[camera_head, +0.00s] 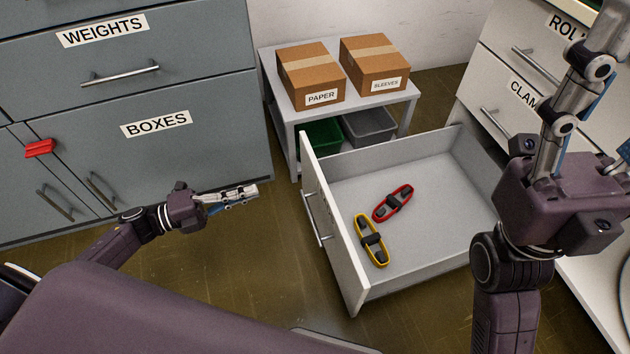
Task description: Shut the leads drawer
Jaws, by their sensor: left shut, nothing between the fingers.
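The leads drawer (420,238) stands pulled out from the white cabinet on the right. Its front panel (335,225) faces left and carries a bar handle (314,218); no label shows on it from here. A red-and-black lead bundle (393,203) and a yellow-and-black one (371,240) lie inside. My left gripper (252,192) is shut and empty, left of the front panel and apart from it, pointing right. My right gripper (607,28) is large in the right foreground, in front of the white cabinet; its finger opening cannot be made out.
A grey cabinet with WEIGHTS (102,30) and BOXES (156,123) labels stands at left. A low table (284,104) behind the drawer bears PAPER (311,75) and SLEEVES (374,62) boxes, with green (320,137) and grey (370,124) bins below. Floor left of the drawer is clear.

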